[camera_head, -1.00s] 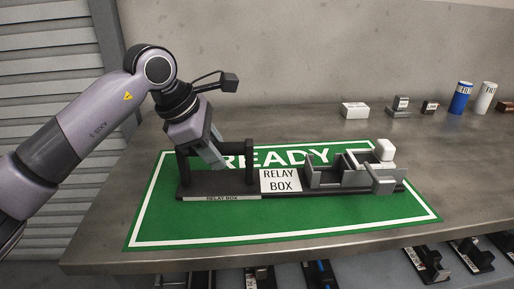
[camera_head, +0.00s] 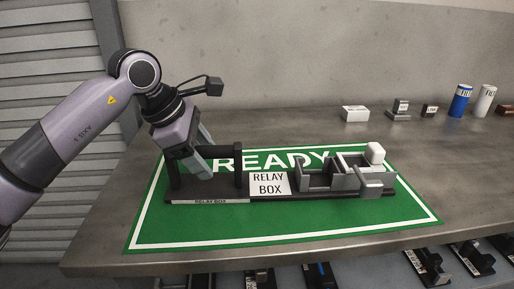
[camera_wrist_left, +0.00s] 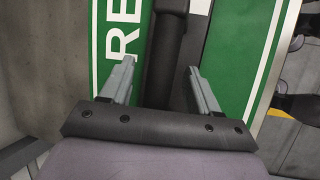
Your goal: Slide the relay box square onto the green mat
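The relay box (camera_head: 318,192) is a long dark base with a black handle frame at its left end, a white RELAY BOX card, and grey bracket-like parts and a whitish block at its right. My left gripper (camera_head: 203,173) is down at the handle. In the left wrist view its fingers (camera_wrist_left: 160,68) stand apart, with the dark handle bar (camera_wrist_left: 165,45) between them and gaps beside it. My right gripper is not in view.
Small white and grey boxes (camera_head: 354,113), a blue can (camera_head: 459,101) and a white can (camera_head: 483,101) stand at the back right of the grey table. Dark units (camera_head: 427,264) sit below the front edge. The mat's front strip is bare.

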